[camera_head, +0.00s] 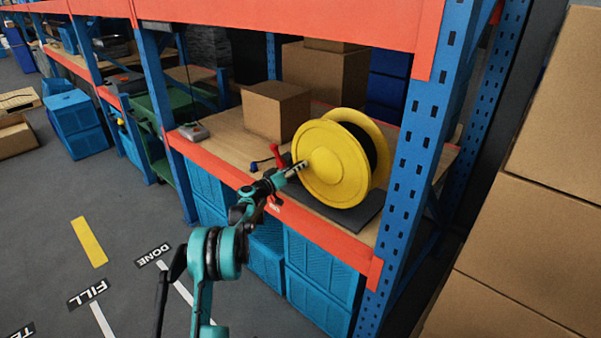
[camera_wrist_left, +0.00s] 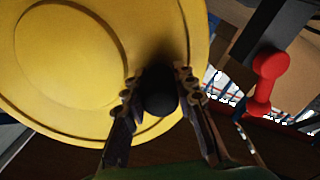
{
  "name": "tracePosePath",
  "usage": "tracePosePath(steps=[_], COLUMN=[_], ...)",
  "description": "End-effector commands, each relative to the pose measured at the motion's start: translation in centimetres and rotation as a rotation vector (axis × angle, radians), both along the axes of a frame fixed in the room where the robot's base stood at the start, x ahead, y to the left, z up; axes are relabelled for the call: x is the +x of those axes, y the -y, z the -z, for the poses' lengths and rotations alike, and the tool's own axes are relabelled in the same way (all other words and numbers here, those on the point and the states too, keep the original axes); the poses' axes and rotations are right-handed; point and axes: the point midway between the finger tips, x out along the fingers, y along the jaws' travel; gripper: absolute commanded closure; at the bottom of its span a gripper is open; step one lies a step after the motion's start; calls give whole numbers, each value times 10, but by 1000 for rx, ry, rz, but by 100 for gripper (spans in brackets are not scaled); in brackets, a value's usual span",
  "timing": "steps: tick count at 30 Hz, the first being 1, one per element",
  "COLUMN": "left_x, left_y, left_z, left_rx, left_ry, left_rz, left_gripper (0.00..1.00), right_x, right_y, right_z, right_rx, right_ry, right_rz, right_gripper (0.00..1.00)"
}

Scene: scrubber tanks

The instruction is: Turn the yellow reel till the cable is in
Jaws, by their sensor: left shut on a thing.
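The yellow reel (camera_head: 335,172) stands upright on a dark mat (camera_head: 362,213) on the wooden shelf, its round face turned toward my left arm. Dark cable shows between its two flanges. My left gripper (camera_head: 301,167) is at the left side of the reel's face. In the left wrist view the yellow face (camera_wrist_left: 70,60) fills the left and top, and my left gripper (camera_wrist_left: 160,92) is shut around a dark round knob (camera_wrist_left: 161,102) in front of it. Its far end is lost in shadow. My right gripper is out of view.
A red handle-like part (camera_head: 278,156) stands just left of the reel; it also shows in the left wrist view (camera_wrist_left: 265,82). A cardboard box (camera_head: 276,110) is behind. A blue rack post (camera_head: 415,150) rises at right. Blue crates (camera_head: 318,268) fill the space below.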

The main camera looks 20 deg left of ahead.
Motion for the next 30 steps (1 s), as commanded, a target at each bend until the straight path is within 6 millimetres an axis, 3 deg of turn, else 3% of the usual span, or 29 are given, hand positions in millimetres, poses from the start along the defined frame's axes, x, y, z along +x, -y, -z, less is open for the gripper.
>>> tracePosePath(steps=[10, 28, 29, 30], left_x=[2, 2, 2, 2], left_y=[-4, -4, -4, -4], left_z=[-20, -24, -24, -24], left_rx=[58, 54, 54, 54], left_ry=[22, 22, 22, 21], left_rz=[-2, -2, -2, -1], left_gripper=[100, 100, 68, 57], right_x=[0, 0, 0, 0], right_y=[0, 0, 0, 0], right_z=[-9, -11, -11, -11], right_rx=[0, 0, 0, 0], right_ry=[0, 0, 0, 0], right_rz=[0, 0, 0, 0], right_gripper=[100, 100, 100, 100])
